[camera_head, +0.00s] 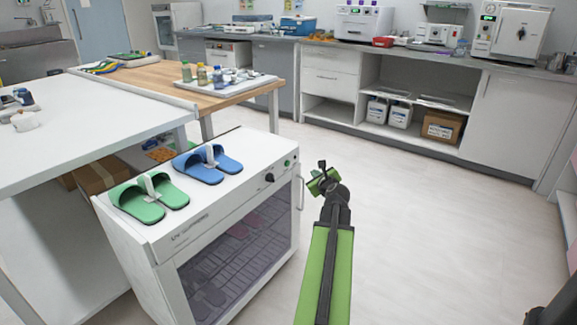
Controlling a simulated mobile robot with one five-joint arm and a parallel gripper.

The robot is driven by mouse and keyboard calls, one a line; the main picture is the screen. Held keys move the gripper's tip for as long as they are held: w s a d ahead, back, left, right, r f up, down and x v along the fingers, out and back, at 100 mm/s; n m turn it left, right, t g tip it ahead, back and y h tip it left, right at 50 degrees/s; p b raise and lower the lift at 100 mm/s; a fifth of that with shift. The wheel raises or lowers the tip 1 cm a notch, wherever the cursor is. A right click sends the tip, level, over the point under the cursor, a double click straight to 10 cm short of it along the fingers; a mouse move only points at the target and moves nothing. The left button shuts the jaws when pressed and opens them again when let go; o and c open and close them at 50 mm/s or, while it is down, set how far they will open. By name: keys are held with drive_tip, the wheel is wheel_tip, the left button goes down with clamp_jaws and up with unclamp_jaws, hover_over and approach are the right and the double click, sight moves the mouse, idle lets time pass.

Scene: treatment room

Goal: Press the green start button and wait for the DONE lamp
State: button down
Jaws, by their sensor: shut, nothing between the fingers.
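A white cabinet (208,217) with a glass front stands left of centre, with lettering that seems to start with UV on its front strip. A small green button (287,163) sits near the right end of that strip, beside a black knob (269,178). I cannot make out a DONE lamp or whether one is lit. My gripper (321,165) is at the end of my green and black arm, to the right of the green button and apart from it in the picture. It is shut and empty.
Green slippers (140,206) and blue slippers (202,171) lie on the cabinet top. A handle (300,192) sticks out at its right edge. A white table (75,130) stands close on the left. The floor (430,230) to the right is clear.

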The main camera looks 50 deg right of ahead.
drive_tip(key=w, duration=0.8)
drive_tip(key=shift+w, duration=0.3)
drive_tip(key=shift+w, duration=0.1)
idle(1.6)
drive_tip(key=shift+w, duration=0.35)
drive_tip(key=shift+w, duration=0.4)
idle(0.6)
drive_tip(key=shift+s, duration=0.85)
drive_tip(key=shift+s, duration=0.1)
drive_tip(key=s, duration=0.4)
drive_tip(key=shift+s, duration=0.4)
